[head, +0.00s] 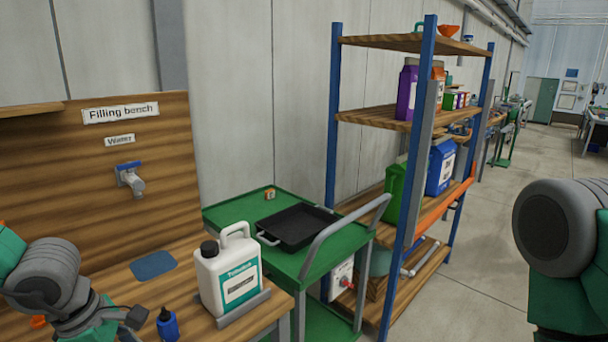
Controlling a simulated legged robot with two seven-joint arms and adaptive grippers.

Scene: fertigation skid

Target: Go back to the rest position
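My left arm comes in at the lower left, over the filling bench (185,262). Its gripper (128,322) is low at the bottom edge of the head view, partly cut off, and its finger opening is not clear. A blue bottle with a dark cap (167,325) stands just right of it, apart from it as far as I can see. A white jug with a dark cap and a teal label (228,275) stands on a grey holder further right. My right arm shows only as a grey joint and green link at the right edge; its gripper is out of view.
A green cart (265,212) with a black tray (298,226) stands beside the bench. A blue-post shelf rack (415,127) holds several containers. A water tap (130,180) is on the bench's back panel. The floor aisle (510,200) at right is clear.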

